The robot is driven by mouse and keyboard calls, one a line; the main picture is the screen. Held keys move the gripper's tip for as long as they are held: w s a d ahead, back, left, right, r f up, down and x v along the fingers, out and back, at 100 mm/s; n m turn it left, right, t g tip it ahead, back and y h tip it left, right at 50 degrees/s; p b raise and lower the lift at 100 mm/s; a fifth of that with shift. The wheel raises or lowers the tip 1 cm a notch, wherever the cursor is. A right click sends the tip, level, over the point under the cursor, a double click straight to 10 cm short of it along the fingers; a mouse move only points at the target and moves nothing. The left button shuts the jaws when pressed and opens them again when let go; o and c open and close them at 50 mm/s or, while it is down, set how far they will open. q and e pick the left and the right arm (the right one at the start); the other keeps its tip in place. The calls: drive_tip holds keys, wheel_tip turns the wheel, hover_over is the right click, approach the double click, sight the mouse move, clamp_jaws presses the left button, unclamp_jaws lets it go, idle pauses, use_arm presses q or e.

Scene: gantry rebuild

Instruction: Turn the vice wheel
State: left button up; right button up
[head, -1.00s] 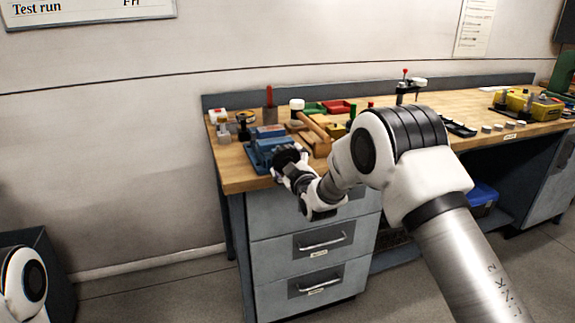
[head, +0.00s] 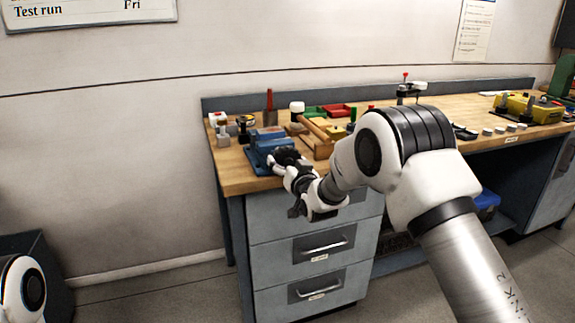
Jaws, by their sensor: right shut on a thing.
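The blue vice (head: 258,151) stands at the left front corner of the wooden workbench (head: 236,180). My right gripper (head: 283,157) is at the front of the vice, where its wheel is, and is shut on the wheel. The gripper and wrist hide most or all of the wheel, so its turn angle cannot be made out. My right arm reaches in from the lower right. Only a white and black part of my left arm shows at the lower left edge; its gripper is not in view.
A wooden mallet (head: 313,128) and a red-handled tool (head: 269,106) stand behind the vice. Red and green trays (head: 337,110) lie further back. Drawers (head: 318,243) are below the bench corner. A yellow device (head: 530,106) sits at the far right.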

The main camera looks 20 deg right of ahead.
drive_tip(key=m, duration=0.4)
drive_tip(key=shift+f+m, duration=0.15)
drive_tip(key=shift+m, duration=0.15)
drive_tip(key=m, duration=0.3)
drive_tip(key=shift+m+b, duration=0.3)
drive_tip(key=shift+b, duration=0.05)
drive_tip(key=m, duration=0.4)
drive_tip(key=shift+m, duration=1.9)
drive_tip(key=o, duration=0.9)
drive_tip(key=shift+o, duration=0.2)
drive_tip(key=shift+s, duration=0.1)
